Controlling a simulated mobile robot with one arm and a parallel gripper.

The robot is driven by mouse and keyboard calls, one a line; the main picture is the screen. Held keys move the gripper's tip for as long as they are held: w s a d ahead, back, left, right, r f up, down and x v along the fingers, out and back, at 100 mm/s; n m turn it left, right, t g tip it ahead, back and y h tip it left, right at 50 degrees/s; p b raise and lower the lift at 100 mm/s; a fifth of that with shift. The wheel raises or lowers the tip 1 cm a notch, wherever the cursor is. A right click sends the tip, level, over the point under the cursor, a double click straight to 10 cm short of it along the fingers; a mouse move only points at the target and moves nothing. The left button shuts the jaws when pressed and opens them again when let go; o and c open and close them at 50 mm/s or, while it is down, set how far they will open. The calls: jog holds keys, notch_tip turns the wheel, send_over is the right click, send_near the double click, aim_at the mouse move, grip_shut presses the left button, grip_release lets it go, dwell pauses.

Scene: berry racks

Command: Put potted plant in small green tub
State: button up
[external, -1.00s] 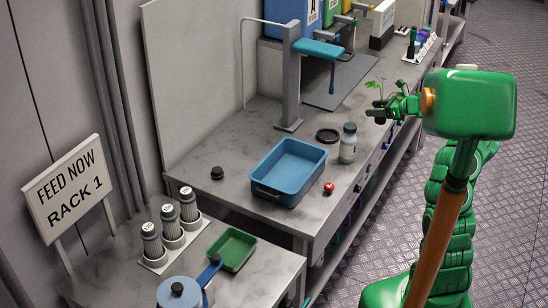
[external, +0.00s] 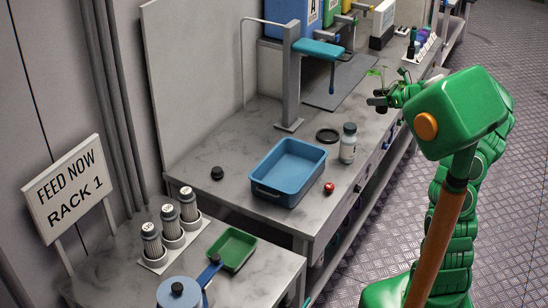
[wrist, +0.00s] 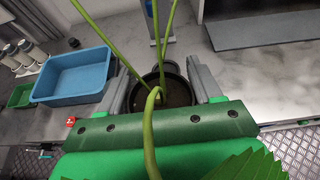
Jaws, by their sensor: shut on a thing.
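The potted plant has a dark round pot (wrist: 178,94) with green stems and leaves; its leaves (external: 377,72) show in the external view. My gripper (external: 382,103) is shut on the pot, with a grey finger on each side of it in the wrist view (wrist: 165,90). The plant is held up near the bench's front edge, beyond the white bottle. The small green tub (external: 232,249) is empty and sits on the near bench at lower left. It also shows at the far left of the wrist view (wrist: 20,96).
A larger blue tub (external: 288,172) stands on the bench between my gripper and the green tub. Shakers (external: 170,228) and a blue pan (external: 180,291) flank the green tub.

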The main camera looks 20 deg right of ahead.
jog(key=s+a+n+g+y, duration=0.1)
jog(key=s+a+n+g, duration=0.3)
jog(key=a, duration=0.7)
jog(key=s+a+n+g+y, duration=0.1)
jog(key=s+a, duration=0.5)
jog(key=a, duration=0.5)
jog(key=s+a+n+g+y, duration=0.25)
jog(key=s+a, duration=0.35)
jog(key=a, duration=0.5)
jog(key=s+a+n+g+h, duration=0.1)
jog(key=s+a+n+g, duration=0.3)
jog(key=s, duration=0.5)
jog(key=s+a+n+g+h, duration=0.1)
jog(key=s+a+g, duration=0.1)
jog(key=s+a, duration=0.65)
jog(key=s+a+n+g+h, duration=0.1)
jog(key=s+a+n+g, duration=0.25)
jog(key=s, duration=0.75)
jog(key=shift+m, duration=0.4)
jog(key=shift+w+a+f, duration=1.45)
jog(key=shift+a+f, duration=0.45)
jog(key=shift+f, duration=1.45)
jog(key=shift+w+a+f, duration=1.4)
jog(key=shift+a+f, duration=0.5)
jog(key=shift+f, duration=1.4)
jog(key=shift+w+a+f, duration=1.45)
jog(key=shift+a+f, duration=0.45)
jog(key=shift+f, duration=1.45)
jog(key=shift+f, duration=0.55)
